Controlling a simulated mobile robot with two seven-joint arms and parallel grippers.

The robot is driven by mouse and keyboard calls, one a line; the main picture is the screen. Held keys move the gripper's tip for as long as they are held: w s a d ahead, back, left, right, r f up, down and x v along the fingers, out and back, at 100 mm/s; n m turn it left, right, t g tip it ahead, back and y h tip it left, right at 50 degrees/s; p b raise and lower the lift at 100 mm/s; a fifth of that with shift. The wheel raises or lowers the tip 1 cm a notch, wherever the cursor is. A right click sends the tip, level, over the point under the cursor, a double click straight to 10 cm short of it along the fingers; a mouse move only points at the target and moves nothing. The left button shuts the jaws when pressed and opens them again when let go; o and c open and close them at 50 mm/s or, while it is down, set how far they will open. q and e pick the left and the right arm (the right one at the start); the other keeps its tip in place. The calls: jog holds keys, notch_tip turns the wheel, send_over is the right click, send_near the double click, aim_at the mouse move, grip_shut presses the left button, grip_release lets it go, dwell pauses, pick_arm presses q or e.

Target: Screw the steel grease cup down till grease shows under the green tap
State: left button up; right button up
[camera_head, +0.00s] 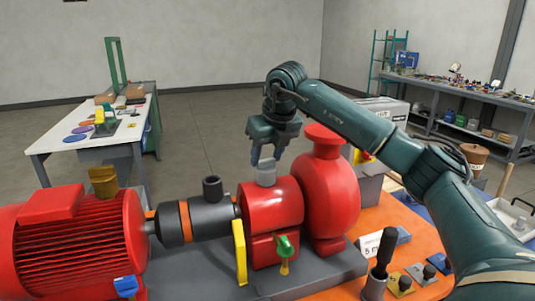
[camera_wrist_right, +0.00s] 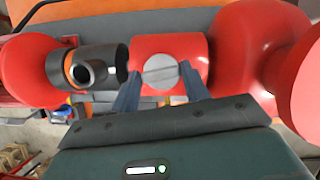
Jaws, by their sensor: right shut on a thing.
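The steel grease cup (camera_head: 265,175) stands on top of the red bearing housing (camera_head: 270,203) in the middle of the skid. My right gripper (camera_head: 265,159) comes down from above with its fingers around the cup. In the right wrist view the cup's round grey top (camera_wrist_right: 160,72), with a bar across it, sits between the two fingertips (camera_wrist_right: 161,90). The green tap (camera_head: 284,246) is on the front of the lower red block. A small yellowish-tan bit (camera_head: 284,267) shows just below the tap; I cannot tell whether it is grease. My left gripper is out of view.
A blue tap (camera_head: 125,286) is at the motor's front. A yellow guard (camera_head: 240,252) stands left of the green tap. The red pump casing (camera_head: 328,195) rises close right of the gripper.

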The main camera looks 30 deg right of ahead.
jog(key=o, duration=1)
jog(key=b+v, duration=0.1)
jog(key=v, duration=1.2)
jog(key=shift+r, duration=0.15)
